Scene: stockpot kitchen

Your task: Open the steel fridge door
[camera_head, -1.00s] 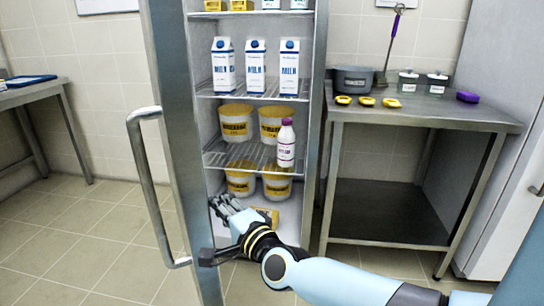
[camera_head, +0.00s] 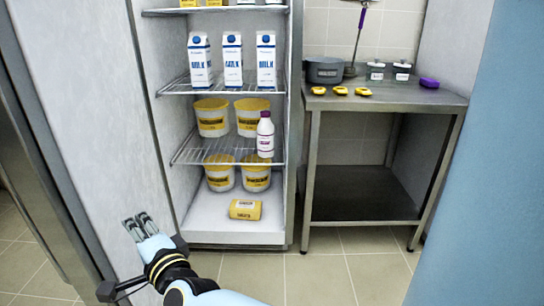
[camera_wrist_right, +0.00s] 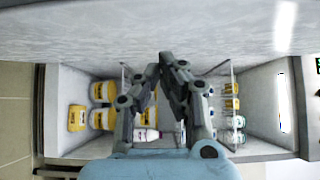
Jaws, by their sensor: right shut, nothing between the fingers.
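The steel fridge door (camera_head: 85,110) stands wide open at the left of the head view, its pale inner face showing. The door's outer handle is out of sight. The fridge (camera_head: 225,237) is open to view, with cartons, tubs and a bottle on its shelves. My right gripper (camera_head: 133,226) is shut and empty, low against or close to the door's inner face; I cannot tell if it touches. In the wrist view the shut fingers (camera_wrist_right: 168,62) point at a pale panel (camera_wrist_right: 130,35), apparently the door. My left gripper is not in view.
A yellow pack (camera_head: 245,209) lies on the fridge floor. A steel table (camera_head: 385,101) right of the fridge bears a grey pot (camera_head: 324,70), jars and small yellow items. Tiled floor (camera_head: 315,275) in front of the fridge is clear. A blue surface fills the right edge.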

